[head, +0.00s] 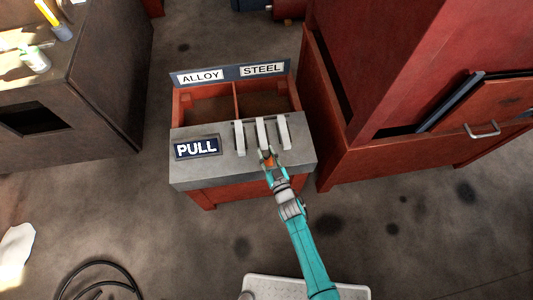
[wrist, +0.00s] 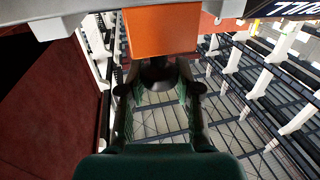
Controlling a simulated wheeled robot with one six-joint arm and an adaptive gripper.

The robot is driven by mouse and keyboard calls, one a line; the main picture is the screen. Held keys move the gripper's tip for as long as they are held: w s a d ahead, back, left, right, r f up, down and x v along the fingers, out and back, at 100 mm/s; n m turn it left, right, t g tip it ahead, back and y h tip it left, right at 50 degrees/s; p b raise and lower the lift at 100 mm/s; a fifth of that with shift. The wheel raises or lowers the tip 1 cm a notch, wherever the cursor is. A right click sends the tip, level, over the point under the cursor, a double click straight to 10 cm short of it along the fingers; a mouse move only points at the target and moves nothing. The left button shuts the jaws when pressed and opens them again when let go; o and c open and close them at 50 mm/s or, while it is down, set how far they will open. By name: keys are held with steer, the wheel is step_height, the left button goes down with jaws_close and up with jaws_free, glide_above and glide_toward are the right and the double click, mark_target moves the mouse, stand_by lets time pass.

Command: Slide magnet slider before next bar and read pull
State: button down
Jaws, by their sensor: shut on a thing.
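An orange magnet slider (head: 268,162) sits at the front edge of the grey bench top (head: 222,171), just before the near end of the middle bar (head: 262,133). The left bar (head: 239,138) and right bar (head: 284,131) lie on either side of it. My gripper (head: 267,157) is shut on the slider. In the wrist view the orange block (wrist: 160,30) shows beyond the fingers, with a dark knob (wrist: 159,75) between them. A sign (head: 196,148) reads PULL; I see no number on it. Contact between slider and bar is too small to tell.
Behind the bars are two red-walled bins labelled ALLOY (head: 200,75) and STEEL (head: 262,69), with a divider (head: 236,101) between them. A large red cabinet (head: 390,75) stands close on the right. A dark workbench (head: 90,110) stands left. Floor in front is mostly clear.

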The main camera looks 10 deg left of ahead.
steer(key=c, duration=0.8)
jaws_free()
steer(key=shift+o, duration=0.2)
steer(key=v, duration=1.2)
